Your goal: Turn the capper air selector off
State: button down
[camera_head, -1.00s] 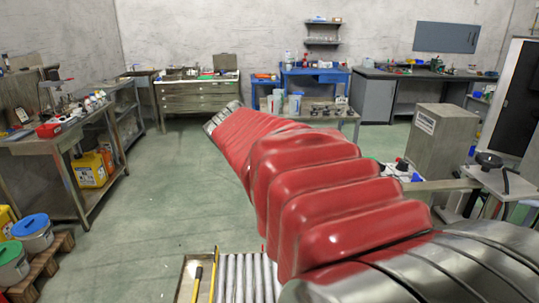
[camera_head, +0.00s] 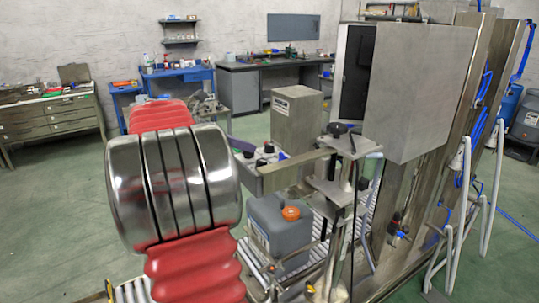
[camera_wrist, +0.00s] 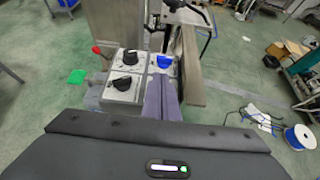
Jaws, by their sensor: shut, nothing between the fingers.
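A grey control box (camera_wrist: 124,95) with several knobs stands in front of my gripper (camera_wrist: 160,82) in the wrist view. It has two black selector knobs (camera_wrist: 122,82) on pale plates, a blue knob (camera_wrist: 164,62) and a red part (camera_wrist: 97,50) at its left. I cannot read which knob is the capper air selector. My gripper's purple-grey fingers are shut and empty, over the right part of the box; contact cannot be told.
A steel post (camera_head: 296,130) stands behind the box, and a flat bar (camera_wrist: 188,70) lies just right of the fingers. A grey jug with orange cap (camera_head: 277,232) sits on a roller conveyor. A tall machine (camera_head: 420,90) stands right. Open floor lies left.

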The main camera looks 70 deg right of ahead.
aim_at(280, 157)
jog(key=x, duration=1)
